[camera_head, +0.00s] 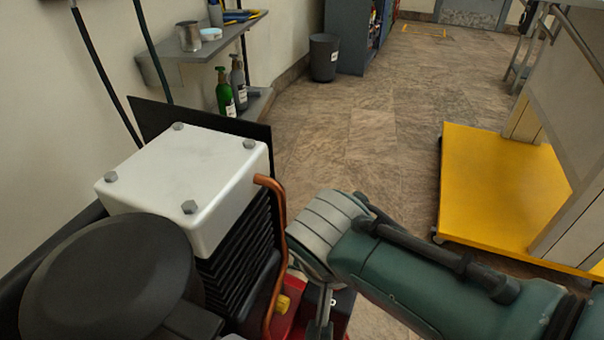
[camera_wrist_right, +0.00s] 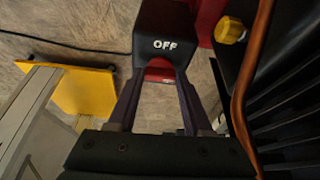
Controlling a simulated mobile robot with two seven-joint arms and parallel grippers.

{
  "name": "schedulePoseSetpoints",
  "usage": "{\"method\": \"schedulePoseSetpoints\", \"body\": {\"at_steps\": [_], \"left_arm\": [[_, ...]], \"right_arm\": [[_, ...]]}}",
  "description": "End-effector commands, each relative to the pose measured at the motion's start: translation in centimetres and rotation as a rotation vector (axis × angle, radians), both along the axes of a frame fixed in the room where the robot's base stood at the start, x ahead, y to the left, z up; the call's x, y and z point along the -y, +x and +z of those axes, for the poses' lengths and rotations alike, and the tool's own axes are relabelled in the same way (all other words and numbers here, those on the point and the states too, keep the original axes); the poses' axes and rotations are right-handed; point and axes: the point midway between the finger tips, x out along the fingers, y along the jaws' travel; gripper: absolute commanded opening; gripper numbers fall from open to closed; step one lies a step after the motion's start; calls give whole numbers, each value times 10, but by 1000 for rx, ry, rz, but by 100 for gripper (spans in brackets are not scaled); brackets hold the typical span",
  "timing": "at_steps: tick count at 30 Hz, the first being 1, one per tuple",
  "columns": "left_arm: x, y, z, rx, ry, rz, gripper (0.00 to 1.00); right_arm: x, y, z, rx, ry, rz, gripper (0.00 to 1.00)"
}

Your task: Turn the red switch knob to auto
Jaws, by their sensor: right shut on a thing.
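The red switch knob (camera_wrist_right: 160,72) shows in the right wrist view, just below a black switch box (camera_wrist_right: 163,22) marked OFF in white. The two fingers of my right gripper (camera_wrist_right: 160,80) are on either side of the knob and shut on it. The knob's exact turn angle and any auto marking cannot be made out. In the head view my right arm comes in from the right, and the right gripper (camera_head: 321,318) points down beside the compressor, mostly hidden; the knob cannot be seen there. My left gripper is not in view.
The compressor has a white head (camera_head: 180,185), a black round cover (camera_head: 108,280) and a copper pipe (camera_head: 277,270) close to my right gripper. A yellow cart base (camera_head: 495,190) stands at the right. The tiled floor between is clear. A bin (camera_head: 324,58) stands farther back.

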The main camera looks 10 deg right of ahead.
Motion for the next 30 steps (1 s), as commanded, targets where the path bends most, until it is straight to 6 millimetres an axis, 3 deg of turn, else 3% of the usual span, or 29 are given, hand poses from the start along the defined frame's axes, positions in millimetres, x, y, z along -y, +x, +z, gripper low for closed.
{"method": "schedulePoseSetpoints", "body": {"at_steps": [23,24,30], "left_arm": [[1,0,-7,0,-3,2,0],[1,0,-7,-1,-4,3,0],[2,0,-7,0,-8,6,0]], "right_arm": [[0,1,0,1,0,-97,0],[0,1,0,1,0,-97,54],[0,1,0,1,-1,-96,77]]}}
